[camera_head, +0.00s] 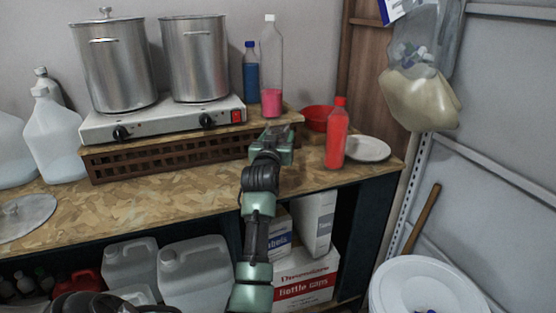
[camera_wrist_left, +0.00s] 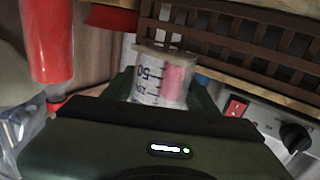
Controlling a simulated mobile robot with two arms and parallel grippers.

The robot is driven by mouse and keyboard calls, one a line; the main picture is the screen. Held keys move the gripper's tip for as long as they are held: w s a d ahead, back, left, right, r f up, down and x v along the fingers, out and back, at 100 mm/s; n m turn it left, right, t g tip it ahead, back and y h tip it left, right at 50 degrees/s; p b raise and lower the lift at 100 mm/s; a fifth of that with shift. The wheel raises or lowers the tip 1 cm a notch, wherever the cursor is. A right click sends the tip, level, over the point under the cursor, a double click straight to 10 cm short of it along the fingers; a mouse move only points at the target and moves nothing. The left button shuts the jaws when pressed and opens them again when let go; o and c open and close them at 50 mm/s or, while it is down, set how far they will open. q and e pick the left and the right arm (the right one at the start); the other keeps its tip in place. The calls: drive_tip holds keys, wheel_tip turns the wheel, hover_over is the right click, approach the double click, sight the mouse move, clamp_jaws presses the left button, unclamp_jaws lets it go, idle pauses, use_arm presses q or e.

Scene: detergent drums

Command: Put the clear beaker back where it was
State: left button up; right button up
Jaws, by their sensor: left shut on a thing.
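The clear beaker (camera_wrist_left: 152,85) shows in the left wrist view, with dark graduation marks and numbers on its side. A pink patch shows on or through its wall. My left gripper (camera_wrist_left: 163,98) is shut on it, one finger on each side. In the head view my left gripper (camera_head: 272,140) is over the back right of the wooden bench, in front of the slatted wooden riser. The beaker is hidden by the gripper there. Whether its base touches the bench, I cannot tell.
A red bottle (camera_head: 336,135), a red bowl (camera_head: 316,115) and a white plate (camera_head: 368,149) stand right of the gripper. A pink-bottomed clear bottle (camera_head: 271,70) and a blue bottle (camera_head: 251,75) stand behind. The hotplate (camera_head: 160,120) bears two pots. The bench (camera_head: 150,205) is clear at front centre.

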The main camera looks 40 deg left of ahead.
use_arm(q)
wheel_tip(320, 180, down, 7)
drive_tip(key=shift+f, duration=0.2)
drive_tip(key=shift+f, duration=0.1)
drive_tip(key=o, duration=1.5)
drive_tip(key=shift+c, duration=0.2)
drive_tip(key=shift+s, duration=0.1)
drive_tip(key=v, duration=1.2)
drive_tip(key=shift+b, duration=0.35)
